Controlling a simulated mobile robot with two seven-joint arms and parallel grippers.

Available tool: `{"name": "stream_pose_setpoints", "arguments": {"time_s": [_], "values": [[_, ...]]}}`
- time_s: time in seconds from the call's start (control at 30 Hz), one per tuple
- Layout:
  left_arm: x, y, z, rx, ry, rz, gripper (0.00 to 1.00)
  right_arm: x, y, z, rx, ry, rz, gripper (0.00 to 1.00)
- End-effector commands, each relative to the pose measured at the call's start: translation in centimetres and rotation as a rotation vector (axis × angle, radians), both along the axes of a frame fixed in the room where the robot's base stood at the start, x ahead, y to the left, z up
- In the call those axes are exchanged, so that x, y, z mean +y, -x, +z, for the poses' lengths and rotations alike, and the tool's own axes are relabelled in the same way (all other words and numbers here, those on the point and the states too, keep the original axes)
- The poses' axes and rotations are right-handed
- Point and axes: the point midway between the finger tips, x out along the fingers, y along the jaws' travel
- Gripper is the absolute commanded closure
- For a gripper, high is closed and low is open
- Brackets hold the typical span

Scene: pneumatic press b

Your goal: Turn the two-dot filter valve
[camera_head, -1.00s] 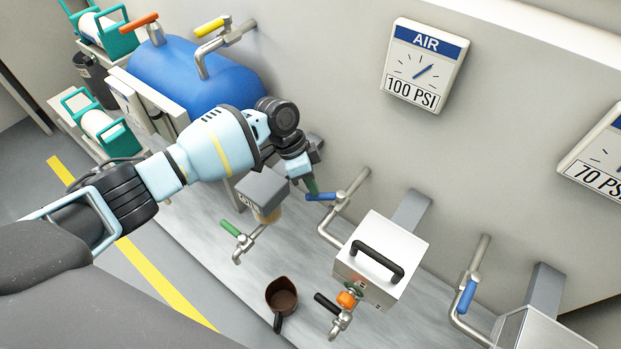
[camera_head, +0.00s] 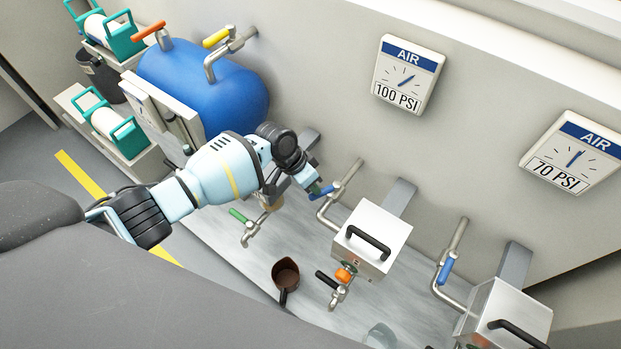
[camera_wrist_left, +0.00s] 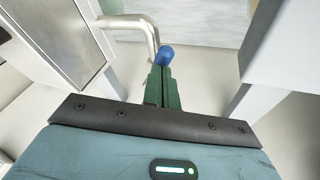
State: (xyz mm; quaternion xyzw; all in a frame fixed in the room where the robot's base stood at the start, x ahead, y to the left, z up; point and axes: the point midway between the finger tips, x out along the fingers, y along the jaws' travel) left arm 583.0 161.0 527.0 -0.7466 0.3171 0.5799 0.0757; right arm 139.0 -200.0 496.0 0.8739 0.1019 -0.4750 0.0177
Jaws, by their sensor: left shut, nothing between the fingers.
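My left gripper (camera_head: 314,187) is shut and empty, its green fingertips at a blue valve handle (camera_head: 323,193). In the left wrist view the shut green fingers (camera_wrist_left: 163,86) end right at the rounded blue handle end (camera_wrist_left: 166,54); I cannot tell whether they touch. The handle sits on a bent metal pipe (camera_head: 349,174) that runs from the wall to the middle silver filter box (camera_head: 382,227) with a black grip. Small marks on that box's front are too small to count as dots. The left filter is mostly hidden behind my arm. My right gripper is out of view.
A second blue handle (camera_head: 446,271) is on the right pipe, beside the right silver box (camera_head: 513,309).

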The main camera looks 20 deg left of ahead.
Motion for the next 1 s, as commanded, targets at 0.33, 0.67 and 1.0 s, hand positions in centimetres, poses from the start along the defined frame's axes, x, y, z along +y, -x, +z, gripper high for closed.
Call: {"name": "stream_pose_setpoints", "arguments": {"time_s": [0.33,0.67,1.0], "values": [[-0.6,0.7,0.0,0.003,-0.001,0.109,1.0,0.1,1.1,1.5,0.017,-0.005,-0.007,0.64],[-1.0,1.0,-0.1,0.004,-0.001,0.163,1.0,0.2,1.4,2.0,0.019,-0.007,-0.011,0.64],[-1.3,1.3,-0.2,0.005,-0.002,0.161,1.0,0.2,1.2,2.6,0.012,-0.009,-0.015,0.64]]}}
